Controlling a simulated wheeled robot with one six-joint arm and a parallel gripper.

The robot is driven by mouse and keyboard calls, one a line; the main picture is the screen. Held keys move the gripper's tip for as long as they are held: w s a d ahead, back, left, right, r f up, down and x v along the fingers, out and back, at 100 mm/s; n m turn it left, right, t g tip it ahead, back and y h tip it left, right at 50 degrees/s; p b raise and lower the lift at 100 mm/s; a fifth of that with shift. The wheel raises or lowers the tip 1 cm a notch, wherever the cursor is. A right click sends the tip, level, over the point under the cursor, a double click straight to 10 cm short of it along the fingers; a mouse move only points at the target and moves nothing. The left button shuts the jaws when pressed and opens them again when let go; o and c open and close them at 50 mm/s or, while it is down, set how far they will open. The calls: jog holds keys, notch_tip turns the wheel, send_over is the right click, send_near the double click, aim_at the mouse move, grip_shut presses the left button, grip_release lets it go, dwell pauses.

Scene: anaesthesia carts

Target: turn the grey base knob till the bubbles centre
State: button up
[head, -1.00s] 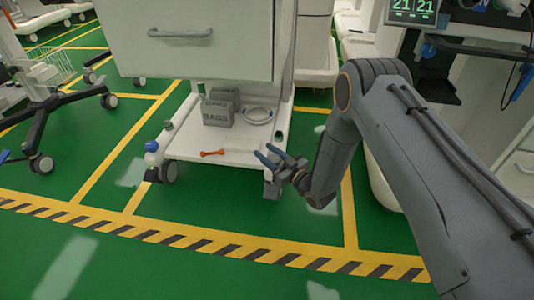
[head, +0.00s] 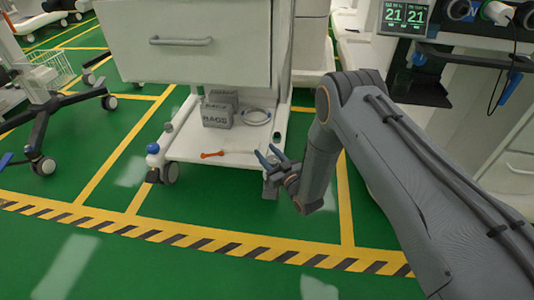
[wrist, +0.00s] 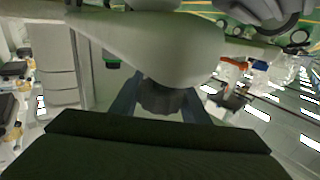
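In the wrist view a dark grey ribbed knob (wrist: 162,98) lies between the blue fingers of my gripper (wrist: 160,108), below a pale rounded part of the cart base. The fingers stand apart on either side of it; I cannot tell whether they touch it. In the head view my gripper (head: 268,157) is at the front right corner of the low white shelf (head: 215,155), fingers spread, and the knob cannot be made out there. A small green part (wrist: 112,62), perhaps a bubble vial, shows in the wrist view; no bubble is readable.
An orange-red tool (head: 212,155), a grey labelled box (head: 217,114) and a coiled tube (head: 257,117) lie on the shelf. The drawer unit (head: 180,65) overhangs it. A blue-and-white ball (head: 152,148) is at the front left corner. The green floor in front is clear.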

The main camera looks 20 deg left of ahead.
aim_at(276, 164)
jog(key=shift+o, duration=1.3)
jog(key=shift+p+v, duration=1.55)
jog(key=shift+v, duration=2.4)
